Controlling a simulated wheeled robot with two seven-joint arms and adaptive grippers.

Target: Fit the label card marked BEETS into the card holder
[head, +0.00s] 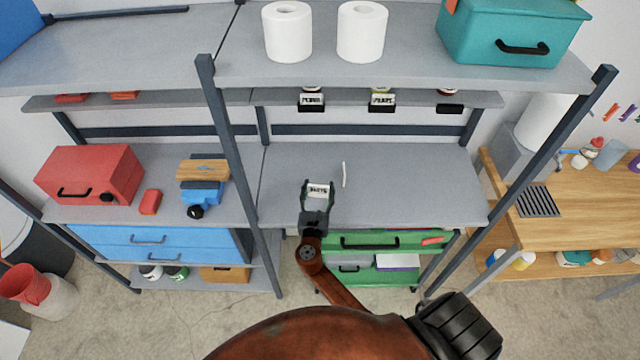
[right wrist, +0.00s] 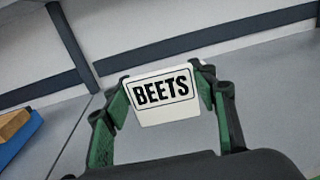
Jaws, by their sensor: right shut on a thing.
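My right gripper (head: 317,188) is shut on the white label card (head: 319,190), held between its two fingertips over the middle grey shelf. In the right wrist view the card (right wrist: 163,94) reads BEETS in black, faces the camera and is slightly tilted, with a green-padded finger at each side. Three black card holders hang along the upper shelf's front edge. The left one (head: 311,108) and the middle one (head: 381,107) show white printed cards. The right holder (head: 449,109) looks all black, with no card showing. The held card is below and left of it. My left gripper is out of view.
A thin white upright strip (head: 344,174) is right of the gripper on the middle shelf (head: 420,180); the shelf's right part is clear. A dark slanting post (head: 235,150) stands left of my gripper, another (head: 545,150) at right. A red toolbox (head: 90,175) sits far left.

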